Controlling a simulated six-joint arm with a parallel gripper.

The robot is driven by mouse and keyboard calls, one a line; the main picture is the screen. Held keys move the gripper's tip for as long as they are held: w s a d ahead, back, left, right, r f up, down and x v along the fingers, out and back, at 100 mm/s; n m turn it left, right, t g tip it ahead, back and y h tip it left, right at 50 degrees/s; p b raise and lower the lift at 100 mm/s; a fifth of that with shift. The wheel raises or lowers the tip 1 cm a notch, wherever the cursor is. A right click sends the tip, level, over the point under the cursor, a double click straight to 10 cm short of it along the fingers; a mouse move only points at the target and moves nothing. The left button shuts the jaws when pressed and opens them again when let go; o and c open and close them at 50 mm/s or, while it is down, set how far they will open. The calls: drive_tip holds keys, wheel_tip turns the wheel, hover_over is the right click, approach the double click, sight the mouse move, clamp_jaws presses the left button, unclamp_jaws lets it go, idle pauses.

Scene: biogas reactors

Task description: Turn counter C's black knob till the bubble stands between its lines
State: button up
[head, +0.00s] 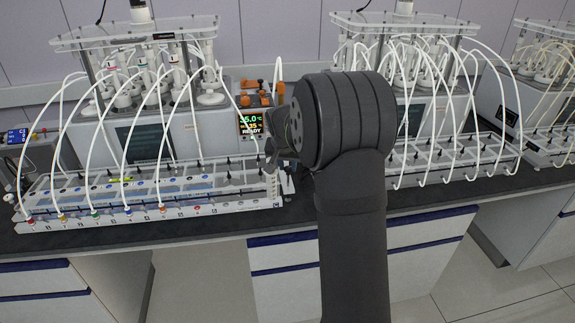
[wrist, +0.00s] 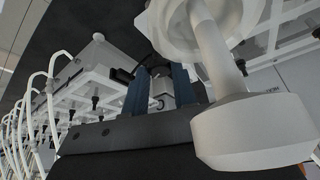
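In the head view a long white counter bank (head: 150,222) runs along the front of the bench at left. It has several cells, small black knobs and coloured tube fittings along its front edge. My gripper (head: 271,152) is near the bank's right end, partly hidden by my dark wrist. Black knobs (wrist: 95,102) on white counters show left of the fingers.
A second white counter bank (head: 455,162) stands to the right, partly behind my arm. White tubes arch over both banks from the reactor units. A box with a lit display (head: 251,124) stands behind my gripper. Large pale rounded parts (wrist: 255,130) crowd the wrist view's right.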

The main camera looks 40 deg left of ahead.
drive_tip(key=c, duration=0.3)
drive_tip(key=shift+c, duration=0.2)
drive_tip(key=shift+n, duration=0.6)
drive_tip(key=o, duration=1)
drive_tip(key=v, duration=1.7)
drive_tip(key=shift+d+r, duration=0.2)
drive_tip(key=shift+d, duration=0.25)
drive_tip(key=shift+w, duration=0.15)
